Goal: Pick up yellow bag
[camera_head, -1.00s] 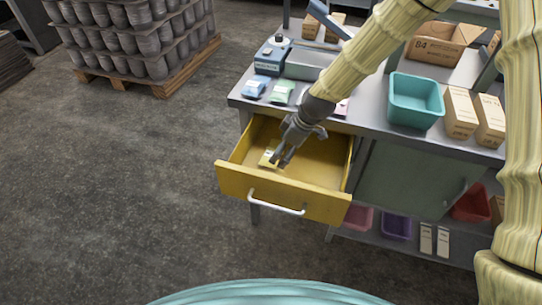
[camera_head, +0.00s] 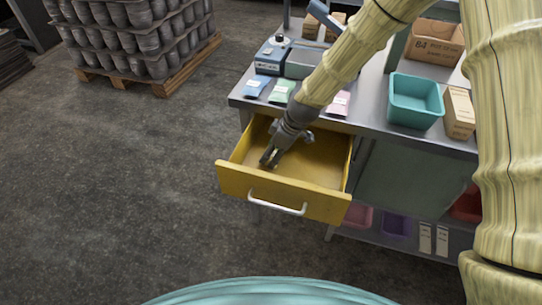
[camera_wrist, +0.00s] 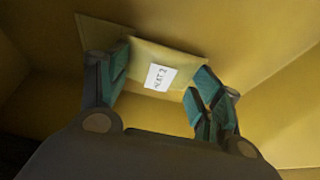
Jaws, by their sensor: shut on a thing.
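The yellow bag (camera_wrist: 150,52), with a white printed label, shows in the wrist view between the two teal-padded fingers. My gripper (camera_head: 269,161) points down into the open yellow drawer (camera_head: 262,184) and is shut on the bag. In the head view the bag is hidden by the gripper or blends with the drawer. I cannot tell whether the bag still touches the drawer floor.
The drawer walls stand close around my gripper. On the grey bench above lie a blue bag (camera_head: 255,87), a green bag (camera_head: 282,92) and a pink bag (camera_head: 339,103). A teal bin (camera_head: 416,102) stands to the right. The drawer's right part is empty.

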